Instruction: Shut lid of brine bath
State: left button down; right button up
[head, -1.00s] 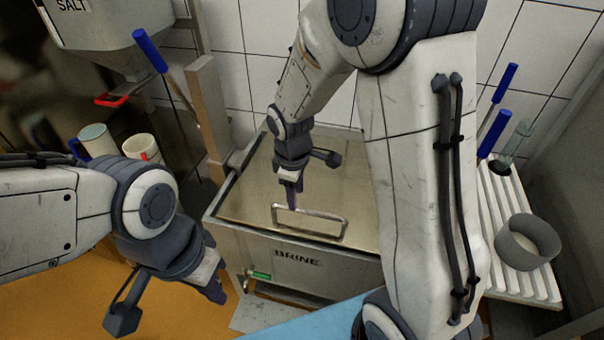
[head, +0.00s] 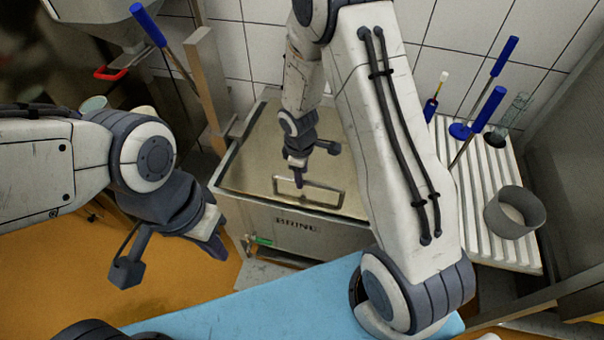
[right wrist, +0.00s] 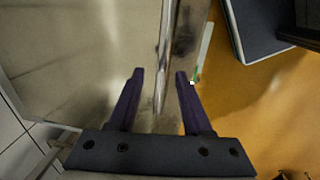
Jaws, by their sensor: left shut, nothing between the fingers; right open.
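The brine bath (head: 290,222) is a steel box with a "BRINE" label on its front. Its flat metal lid (head: 255,165) lies over the top and looks level, though I cannot tell whether it is fully seated. The lid's bar handle (head: 332,203) is near the front edge. My right gripper (head: 298,182) points down at the handle. In the right wrist view its purple fingers (right wrist: 158,76) are open, with the handle bar (right wrist: 163,50) running in the gap between or just beyond the tips. My left gripper (head: 218,247) is shut and empty, left of the bath's front.
A white ribbed rack (head: 470,210) on the right holds blue-handled tools (head: 488,118) and a grey cup (head: 515,212). A post (head: 208,80) stands at the bath's back left. A blue surface (head: 270,300) is in front. Orange floor (head: 180,285) is open at the lower left.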

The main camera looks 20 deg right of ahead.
jog(key=shift+f, duration=0.15)
grip_shut()
dwell(1.4)
grip_release()
notch_tip(320, 180, up, 10)
jog(key=s, duration=0.1)
jog(key=shift+a+r, duration=0.2)
jog(key=shift+a, duration=0.15)
